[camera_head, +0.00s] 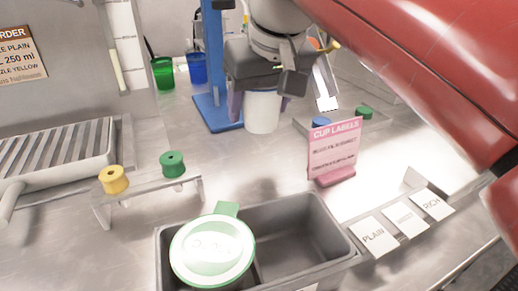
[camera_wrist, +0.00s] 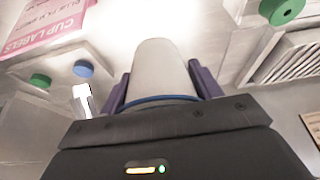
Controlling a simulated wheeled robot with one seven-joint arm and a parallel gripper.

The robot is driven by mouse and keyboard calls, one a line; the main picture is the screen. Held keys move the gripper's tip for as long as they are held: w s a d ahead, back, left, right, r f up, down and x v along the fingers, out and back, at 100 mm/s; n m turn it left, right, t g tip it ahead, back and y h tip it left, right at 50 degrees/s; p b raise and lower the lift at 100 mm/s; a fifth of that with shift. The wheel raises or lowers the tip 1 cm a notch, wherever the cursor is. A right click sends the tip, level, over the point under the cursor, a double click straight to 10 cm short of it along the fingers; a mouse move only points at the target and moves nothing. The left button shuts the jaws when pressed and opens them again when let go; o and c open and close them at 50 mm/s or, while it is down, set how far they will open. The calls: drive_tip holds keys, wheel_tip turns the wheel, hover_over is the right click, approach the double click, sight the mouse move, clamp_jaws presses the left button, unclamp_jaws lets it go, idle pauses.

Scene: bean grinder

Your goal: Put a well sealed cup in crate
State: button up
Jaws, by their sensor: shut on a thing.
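My gripper (camera_head: 262,104) is shut on a white cup (camera_head: 262,115), with purple fingers on either side of it. The cup looks upright, near the blue stand. In the wrist view the white cup (camera_wrist: 160,68) sits between the purple fingers (camera_wrist: 160,88), with a blue band at its near end. The cup's top is hidden by my gripper in the head view, so I cannot tell how it is sealed. The grey crate (camera_head: 341,228) is at the front centre. A round white lid with a green rim (camera_head: 212,250) shows over its left part; the right part looks empty.
A pink cup labels sign (camera_head: 333,150) stands between my gripper and the label cards (camera_head: 405,218). A rack with yellow (camera_head: 113,179) and green (camera_head: 172,164) spools is left of the crate. Green (camera_head: 163,73) and blue cups (camera_head: 197,68) stand behind. My red arm fills the upper right.

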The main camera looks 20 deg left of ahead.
wheel_tip(320, 180, down, 8)
drive_tip(key=shift+f+b, duration=0.1)
drive_tip(key=shift+b, duration=0.55)
drive_tip(key=o, duration=1.4)
drive_tip(key=shift+f, duration=0.15)
